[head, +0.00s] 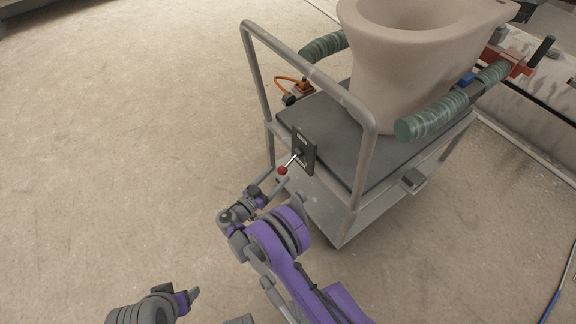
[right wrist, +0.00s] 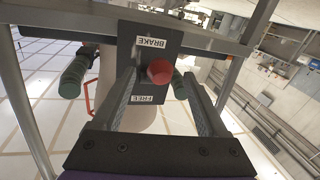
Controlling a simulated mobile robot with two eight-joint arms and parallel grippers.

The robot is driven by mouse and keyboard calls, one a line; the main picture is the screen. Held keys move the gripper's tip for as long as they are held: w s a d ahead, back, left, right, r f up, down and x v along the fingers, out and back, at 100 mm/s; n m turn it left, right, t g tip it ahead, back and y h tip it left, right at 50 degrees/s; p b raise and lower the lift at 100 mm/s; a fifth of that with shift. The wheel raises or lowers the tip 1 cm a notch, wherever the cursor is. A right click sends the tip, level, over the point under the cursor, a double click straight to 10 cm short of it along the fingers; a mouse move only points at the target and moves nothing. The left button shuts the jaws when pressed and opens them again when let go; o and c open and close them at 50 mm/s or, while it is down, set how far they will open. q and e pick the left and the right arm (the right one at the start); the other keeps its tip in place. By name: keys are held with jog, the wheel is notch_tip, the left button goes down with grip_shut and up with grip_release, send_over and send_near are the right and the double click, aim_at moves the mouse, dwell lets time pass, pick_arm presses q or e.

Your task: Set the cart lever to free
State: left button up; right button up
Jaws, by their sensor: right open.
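The cart lever is a metal rod with a red knob (head: 283,170) on a dark plate (head: 308,160) at the cart's handle end. In the right wrist view the knob (right wrist: 160,71) faces me, between upside-down labels BRAKE (right wrist: 151,42) above and FREE (right wrist: 150,99) below. The rod is mostly hidden behind the knob there. My right gripper (head: 270,186) is open just short of the knob. Its fingers (right wrist: 163,105) appear on either side of the knob, apart from it. My left gripper (head: 190,295) is low at the left; its jaw state is unclear.
The grey cart (head: 342,232) has a tubular handle (head: 310,72) arching over the lever. It carries a beige toilet-shaped piece (head: 370,70) between green wrapped bars (head: 440,113). An orange cable (head: 283,79) lies at the deck's left. Concrete floor at left is clear.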

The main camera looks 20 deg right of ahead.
aim_at(288, 165)
jog(key=x, duration=0.7)
jog(key=shift+b, duration=0.4)
grip_shut()
dwell(0.9)
